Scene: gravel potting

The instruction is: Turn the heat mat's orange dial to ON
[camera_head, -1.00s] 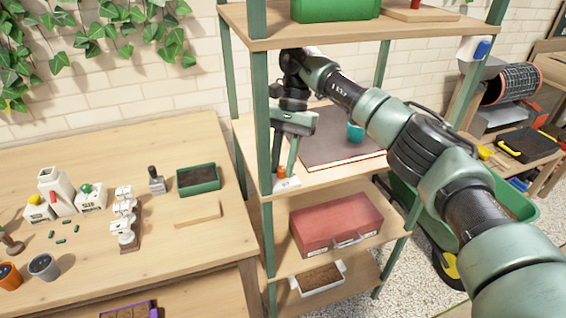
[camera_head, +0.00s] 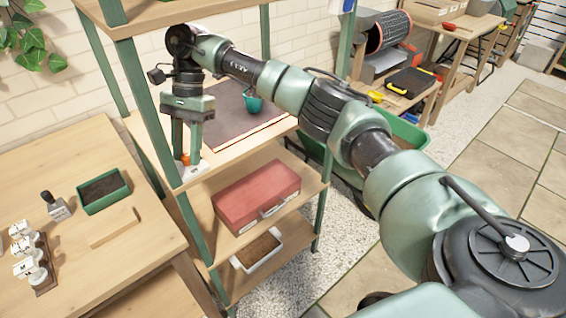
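The heat mat (camera_head: 232,117) is a dark grey sheet lying on the middle shelf of the green-posted rack. Its white control box (camera_head: 195,171) sits at the shelf's front left corner, with the orange dial (camera_head: 184,158) on it. My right gripper (camera_head: 187,155) points down over the box. Its two fingers stand apart at the dial and partly cover it. Whether they touch or clamp the dial is too small to tell. The dial's marking cannot be read. My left gripper is not in view.
A teal pot (camera_head: 253,104) stands on the mat. A rack post (camera_head: 155,120) rises close to my gripper's left. Below are a red case (camera_head: 257,197) and a white tray (camera_head: 257,249). A workbench (camera_head: 75,245) stands at left; paved floor lies open at right.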

